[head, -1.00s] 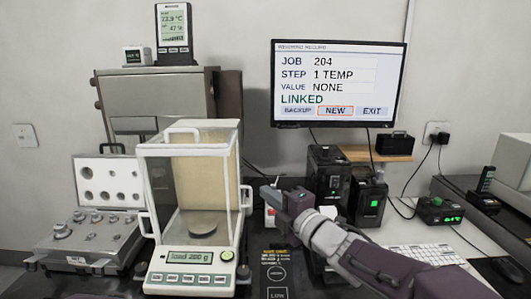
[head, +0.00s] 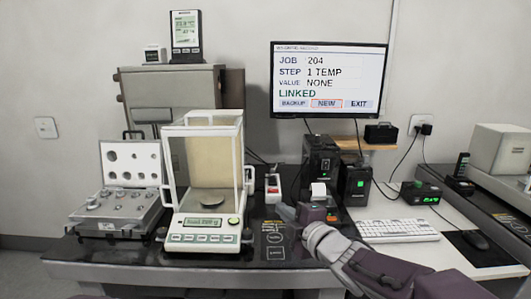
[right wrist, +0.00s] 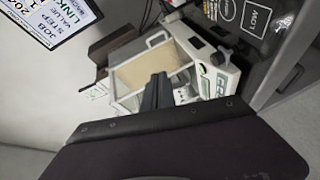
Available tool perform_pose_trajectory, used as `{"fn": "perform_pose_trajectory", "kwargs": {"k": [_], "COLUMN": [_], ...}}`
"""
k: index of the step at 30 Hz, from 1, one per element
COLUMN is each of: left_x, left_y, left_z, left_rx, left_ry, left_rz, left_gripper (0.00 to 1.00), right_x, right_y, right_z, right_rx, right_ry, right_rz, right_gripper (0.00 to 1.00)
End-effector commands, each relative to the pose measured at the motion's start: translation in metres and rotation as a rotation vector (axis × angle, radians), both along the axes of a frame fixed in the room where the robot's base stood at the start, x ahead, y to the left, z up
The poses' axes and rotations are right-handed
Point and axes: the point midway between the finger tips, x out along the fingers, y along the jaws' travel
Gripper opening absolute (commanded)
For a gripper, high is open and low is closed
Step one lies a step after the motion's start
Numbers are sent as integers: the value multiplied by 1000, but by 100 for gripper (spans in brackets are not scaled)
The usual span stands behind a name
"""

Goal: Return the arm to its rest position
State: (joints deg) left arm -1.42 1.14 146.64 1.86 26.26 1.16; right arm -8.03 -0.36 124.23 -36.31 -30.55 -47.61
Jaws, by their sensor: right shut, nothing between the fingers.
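My right arm comes in from the lower right of the head view. Its gripper (head: 286,211) is shut and empty, over the dark bench top to the right of the balance (head: 205,222). It looks apart from the balance and from the black devices behind it, though its height above the bench is hard to judge. In the right wrist view the dark closed fingers (right wrist: 157,92) stand in front of the balance's glass case (right wrist: 150,65). My left gripper is out of sight.
A case of weights (head: 128,185) lies open at left. A monitor (head: 328,80) hangs on the wall, reading STEP 1 TEMP. Black devices (head: 320,160), a small printer, a keyboard (head: 398,230) and a mouse (head: 478,240) occupy the right. The bench's front edge (head: 130,272) runs below.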

Motion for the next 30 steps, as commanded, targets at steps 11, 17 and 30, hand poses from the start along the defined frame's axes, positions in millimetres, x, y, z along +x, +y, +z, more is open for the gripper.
{"fn": "perform_pose_trajectory", "kwargs": {"k": [11,17,30], "left_x": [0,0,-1], "left_y": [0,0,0], "left_z": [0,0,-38], "left_rx": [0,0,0], "left_ry": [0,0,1], "left_rz": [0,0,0], "left_gripper": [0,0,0], "right_x": [-28,-93,-229], "right_y": [-80,-123,-138], "right_z": [-120,-204,-322], "right_rx": [299,533,824], "right_ry": [506,857,1299], "right_rz": [-409,-771,-1353], "right_gripper": [0,0,0]}}
